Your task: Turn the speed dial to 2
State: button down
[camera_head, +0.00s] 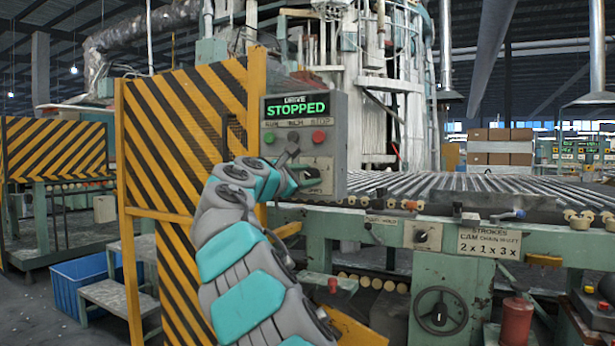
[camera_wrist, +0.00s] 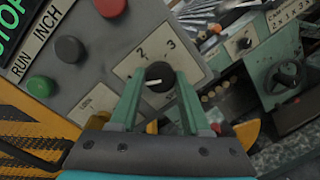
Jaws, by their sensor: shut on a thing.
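The speed dial (camera_wrist: 160,74) is a small black knob on a pale plate marked with numbers, of which 2 and 3 read clearly in the wrist view. A short white mark shows on the knob's lower left side, toward the left finger; I cannot tell exactly which number it points at. My gripper (camera_wrist: 160,82) has its two green fingers on either side of the knob, shut on it. In the head view my gripper (camera_head: 302,174) reaches the lower part of the grey control box (camera_head: 338,130) and covers the dial.
Above the dial are a green button (camera_wrist: 41,87), a black button (camera_wrist: 69,49) and a red button (camera_wrist: 110,6). The display (camera_head: 297,107) reads STOPPED. A striped yellow-black guard (camera_head: 180,120) stands left of the box, and a roller conveyor (camera_head: 450,185) runs right.

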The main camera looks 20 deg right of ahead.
jog(key=shift+m, duration=0.4)
jog(key=shift+m+p, duration=0.6)
jog(key=shift+m, duration=0.3)
jog(key=m, duration=0.2)
jog(key=shift+f+m+y, duration=0.15)
jog(key=shift+m+y, duration=0.15)
jog(key=shift+f+m+b, duration=0.1)
jog(key=shift+m+b, duration=0.45)
jog(key=shift+m, duration=0.65)
jog(key=shift+s+m+y+b, duration=0.1)
jog(key=shift+m+y+b, duration=0.2)
jog(key=shift+m+b, duration=1)
jog(key=shift+m+p, duration=0.5)
jog(key=shift+m, duration=0.2)
jog(key=shift+c, duration=1.8)
grip_release()
jog(key=shift+r, duration=0.2)
